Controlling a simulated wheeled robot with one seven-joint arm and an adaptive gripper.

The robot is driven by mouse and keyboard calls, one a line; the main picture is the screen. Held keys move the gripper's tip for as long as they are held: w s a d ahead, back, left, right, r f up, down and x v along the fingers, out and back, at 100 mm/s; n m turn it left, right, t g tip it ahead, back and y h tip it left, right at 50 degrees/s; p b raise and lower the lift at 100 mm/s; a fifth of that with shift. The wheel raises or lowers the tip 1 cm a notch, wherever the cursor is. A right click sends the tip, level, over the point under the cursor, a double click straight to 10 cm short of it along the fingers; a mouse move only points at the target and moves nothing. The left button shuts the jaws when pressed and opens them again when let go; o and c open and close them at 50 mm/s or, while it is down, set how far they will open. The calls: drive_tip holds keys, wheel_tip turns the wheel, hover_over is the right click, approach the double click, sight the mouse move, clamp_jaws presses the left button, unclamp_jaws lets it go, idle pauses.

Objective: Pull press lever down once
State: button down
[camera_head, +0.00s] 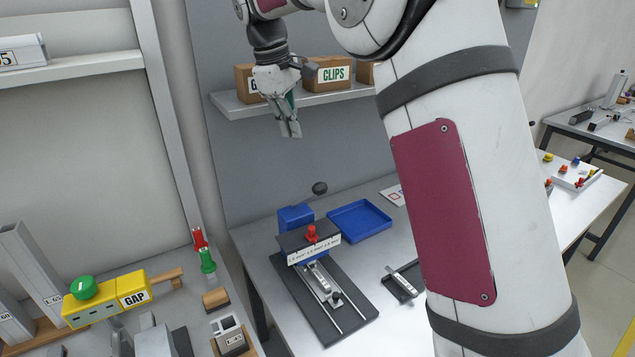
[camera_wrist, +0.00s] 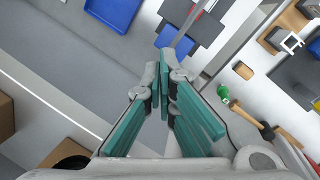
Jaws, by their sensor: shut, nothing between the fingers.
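The press stands on the grey bench in the head view, with a black head (camera_head: 300,240), a red knob (camera_head: 312,233) and a black base plate (camera_head: 335,315). My gripper (camera_head: 290,132) is shut and empty, pointing down, higher than the press and this knob, apart from both. In the wrist view, my gripper (camera_wrist: 164,68) has its teal fingers together, and a thin grey rod (camera_wrist: 186,27) passes beyond their tips near the black press.
A blue tray (camera_head: 360,221) lies right of the press. A shelf (camera_head: 290,108) with cardboard boxes, one marked CLIPS (camera_head: 328,74), is behind my gripper. A yellow GAP block (camera_head: 132,290) and red and green pieces stand at left. Air above the press looks clear.

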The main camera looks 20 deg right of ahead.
drive_tip(key=s+d+f+p, duration=0.1)
drive_tip(key=s+f+p, duration=0.2)
drive_tip(key=s+f, duration=0.3)
idle(0.4)
drive_tip(key=shift+w+d+f, duration=0.1)
drive_tip(key=shift+f+p, duration=0.1)
drive_tip(key=shift+p, duration=0.2)
idle(1.0)
drive_tip(key=shift+s+f, duration=0.2)
drive_tip(key=shift+s, duration=0.1)
